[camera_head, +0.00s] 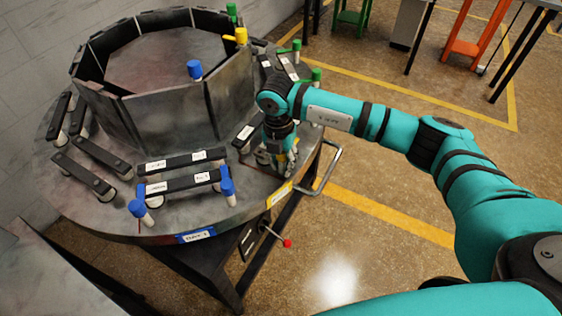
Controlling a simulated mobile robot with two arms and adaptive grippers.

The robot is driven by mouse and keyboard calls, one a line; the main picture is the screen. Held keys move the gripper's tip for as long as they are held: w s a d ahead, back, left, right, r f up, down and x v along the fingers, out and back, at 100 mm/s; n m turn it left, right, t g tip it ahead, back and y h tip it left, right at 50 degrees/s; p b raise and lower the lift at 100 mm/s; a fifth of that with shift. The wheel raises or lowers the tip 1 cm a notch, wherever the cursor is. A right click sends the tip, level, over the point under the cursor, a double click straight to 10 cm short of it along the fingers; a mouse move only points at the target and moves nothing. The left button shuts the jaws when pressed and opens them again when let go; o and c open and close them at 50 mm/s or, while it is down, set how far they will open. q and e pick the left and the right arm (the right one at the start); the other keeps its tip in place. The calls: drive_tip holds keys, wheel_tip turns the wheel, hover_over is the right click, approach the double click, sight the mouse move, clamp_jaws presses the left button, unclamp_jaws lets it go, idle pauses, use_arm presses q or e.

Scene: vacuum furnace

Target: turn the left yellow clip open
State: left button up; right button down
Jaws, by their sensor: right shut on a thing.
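My right gripper (277,165) points down at the right front of the round table, beside the yellow label (279,194). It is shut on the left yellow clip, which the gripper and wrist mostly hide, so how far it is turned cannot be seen. My left gripper is not in view.
The round metal table (75,210) bears a ring of upright plates (160,118). Blue clips (141,211) and a blue-edged bar (182,183) lie left of my gripper; green clips (316,75) stand behind it. A bent handle (328,168) juts out at the right.

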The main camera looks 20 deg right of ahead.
drive_tip(key=shift+w+d+r, duration=0.15)
drive_tip(key=shift+d, duration=0.15)
drive_tip(key=c, duration=1)
unclamp_jaws()
drive_tip(key=shift+s, duration=0.2)
drive_tip(key=shift+c, duration=0.2)
drive_tip(key=shift+a, duration=0.15)
drive_tip(key=shift+r, duration=0.2)
drive_tip(key=r, duration=1.1)
drive_tip(key=shift+w+a+r, duration=0.15)
drive_tip(key=shift+w+r, duration=0.05)
drive_tip(key=shift+r, duration=0.05)
drive_tip(key=shift+f, duration=0.1)
